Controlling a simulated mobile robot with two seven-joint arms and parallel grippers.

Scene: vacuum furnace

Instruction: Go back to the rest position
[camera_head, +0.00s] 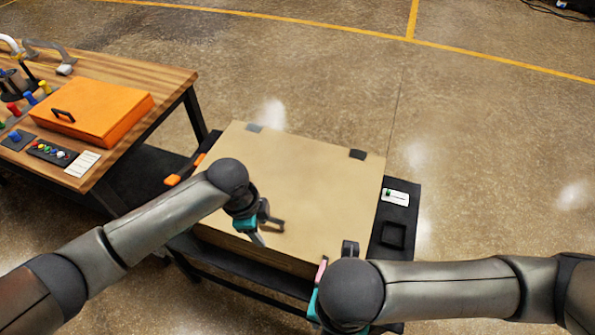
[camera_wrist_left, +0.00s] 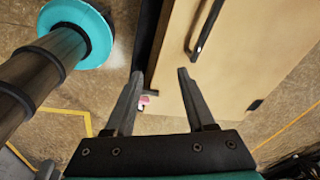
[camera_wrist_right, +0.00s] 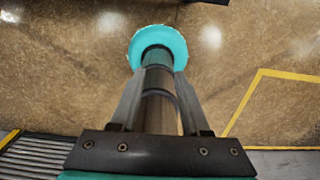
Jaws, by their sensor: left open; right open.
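My left gripper (camera_head: 262,221) is above the near left part of a tan box-like top (camera_head: 310,170), with nothing between its fingers. In the left wrist view its two fingers (camera_wrist_left: 157,95) stand apart, with the tan panel and a dark handle (camera_wrist_left: 206,30) beyond them. My right gripper (camera_head: 335,262) is at the near right edge of the tan top, partly hidden behind its own wrist. In the right wrist view its fingers (camera_wrist_right: 157,105) stand apart, with a grey and teal link of my own arm showing between and beyond them.
A wooden table (camera_head: 130,75) at the left holds an orange case (camera_head: 100,110), small coloured parts and a white card (camera_head: 82,164). A black side shelf (camera_head: 402,225) with a small white item (camera_head: 396,197) lies right of the tan top.

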